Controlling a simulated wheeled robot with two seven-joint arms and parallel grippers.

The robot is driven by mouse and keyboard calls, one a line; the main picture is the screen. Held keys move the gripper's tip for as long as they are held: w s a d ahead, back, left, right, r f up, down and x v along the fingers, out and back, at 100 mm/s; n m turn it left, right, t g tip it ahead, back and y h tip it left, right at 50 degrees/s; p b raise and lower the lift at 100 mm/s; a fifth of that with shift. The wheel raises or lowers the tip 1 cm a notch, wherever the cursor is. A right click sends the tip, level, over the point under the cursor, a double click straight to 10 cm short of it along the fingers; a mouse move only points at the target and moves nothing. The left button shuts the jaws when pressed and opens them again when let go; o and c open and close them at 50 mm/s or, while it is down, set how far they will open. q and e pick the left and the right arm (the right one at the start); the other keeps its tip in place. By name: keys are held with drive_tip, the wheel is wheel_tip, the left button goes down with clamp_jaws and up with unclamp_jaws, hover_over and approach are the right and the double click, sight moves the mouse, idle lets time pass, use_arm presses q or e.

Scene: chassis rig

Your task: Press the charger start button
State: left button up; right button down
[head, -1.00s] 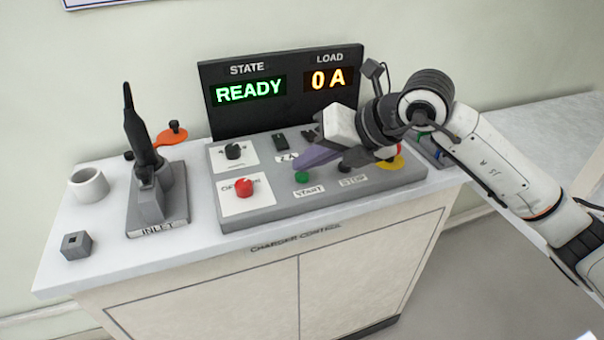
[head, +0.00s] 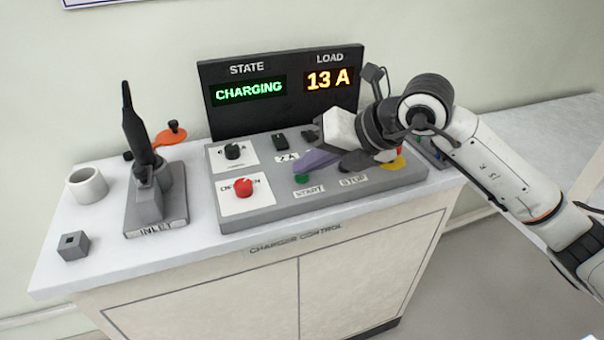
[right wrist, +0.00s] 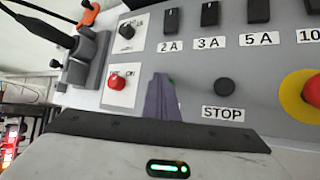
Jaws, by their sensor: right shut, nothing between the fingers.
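The green start button (head: 302,179) sits on the grey charger control panel (head: 262,214), above its START label (head: 309,190). My right gripper (head: 298,170) is shut and empty, with its purple fingertips at the button. In the right wrist view the shut fingers (right wrist: 161,98) cover most of the button, and only a sliver of green (right wrist: 171,81) shows at their edge. I cannot tell whether they touch it. The display (head: 249,91) reads CHARGING in green and 13 A in orange. My left gripper is not in view.
A dark stop button (right wrist: 225,88) is right of the fingers, with a red emergency button on a yellow base (right wrist: 307,95) farther right. A red knob (head: 243,188) and a black knob (head: 233,151) are left. The charging plug (head: 140,135) stands in the inlet block (head: 165,208).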

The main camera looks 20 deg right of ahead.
sight(308, 182)
drive_tip(key=shift+r+p, duration=0.55)
drive_tip(key=shift+r, duration=0.25)
wheel_tip(308, 182, up, 5)
drive_tip(key=p, duration=0.3)
idle(0.8)
